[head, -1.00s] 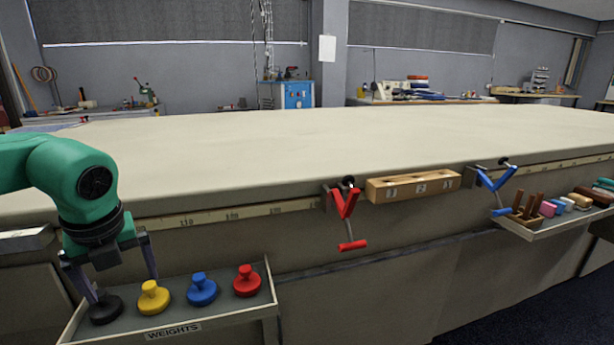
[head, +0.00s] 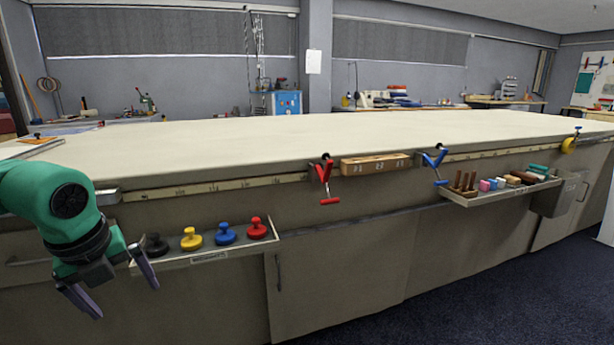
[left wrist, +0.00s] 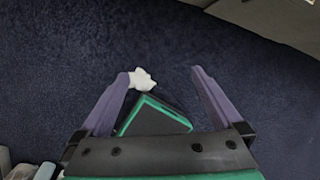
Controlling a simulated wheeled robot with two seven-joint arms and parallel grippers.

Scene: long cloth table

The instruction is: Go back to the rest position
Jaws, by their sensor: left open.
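My left gripper (head: 118,293) is open and empty in the head view, in front of the table's side and below the tray of weights. Its two fingers also stand wide apart in the left wrist view (left wrist: 165,90), over dark blue carpet with parts of my own body below. My right gripper is in neither view. The long cloth table (head: 300,140) runs across the head view.
The weights tray (head: 210,257) holds black (head: 156,245), yellow (head: 191,239), blue (head: 227,234) and red (head: 257,229) weights. A red clamp (head: 325,180), a wooden block (head: 376,165) and a blue clamp (head: 436,167) are along the table edge. Carpet (head: 450,300) is clear at lower right.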

